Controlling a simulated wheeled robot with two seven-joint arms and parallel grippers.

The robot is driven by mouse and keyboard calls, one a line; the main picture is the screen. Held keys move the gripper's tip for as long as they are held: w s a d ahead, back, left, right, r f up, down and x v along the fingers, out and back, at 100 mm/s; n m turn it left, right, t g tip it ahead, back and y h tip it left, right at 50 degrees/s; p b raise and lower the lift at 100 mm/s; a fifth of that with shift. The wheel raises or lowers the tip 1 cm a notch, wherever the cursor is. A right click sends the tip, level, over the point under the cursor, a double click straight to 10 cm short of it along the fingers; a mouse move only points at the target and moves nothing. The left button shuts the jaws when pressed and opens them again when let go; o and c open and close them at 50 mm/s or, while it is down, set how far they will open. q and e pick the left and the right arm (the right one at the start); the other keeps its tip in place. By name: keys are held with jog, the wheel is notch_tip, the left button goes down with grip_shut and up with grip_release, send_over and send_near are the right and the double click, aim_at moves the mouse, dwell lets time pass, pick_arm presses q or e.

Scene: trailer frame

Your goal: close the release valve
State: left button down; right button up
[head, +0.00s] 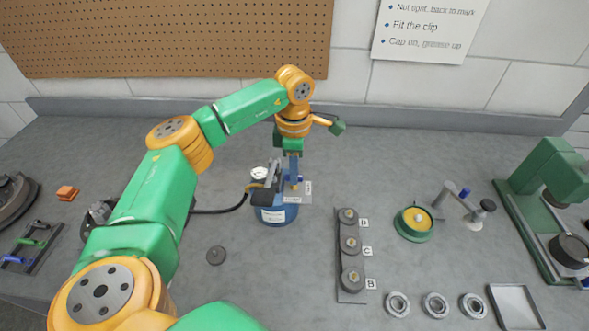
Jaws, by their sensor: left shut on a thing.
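A blue round pump unit (272,216) stands on the bench in the middle of the head view, with a white dial gauge (259,174) on its top left and a black hose leading left. My left arm comes in from the left and reaches down over it from above. My left gripper (293,182) is at the top of the unit, shut on a small part there, apparently the release valve. The fingers and the unit's upper parts overlap, so the valve itself is mostly hidden and its turn position cannot be told. My right gripper is not in view.
A rack with several knobs and lettered tags (341,283) stands to the right. Several metal rings, a tray (515,308), a green-yellow round part (414,222) and a green press (545,195) are farther right.

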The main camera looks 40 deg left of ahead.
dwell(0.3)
pick_arm(q)
jog(key=c, duration=0.8)
grip_release()
jog(key=shift+r, duration=0.3)
notch_tip(320, 180, up, 6)
jog(key=shift+r+b, duration=0.25)
jog(key=shift+b, duration=0.5)
jog(key=shift+a, duration=0.1)
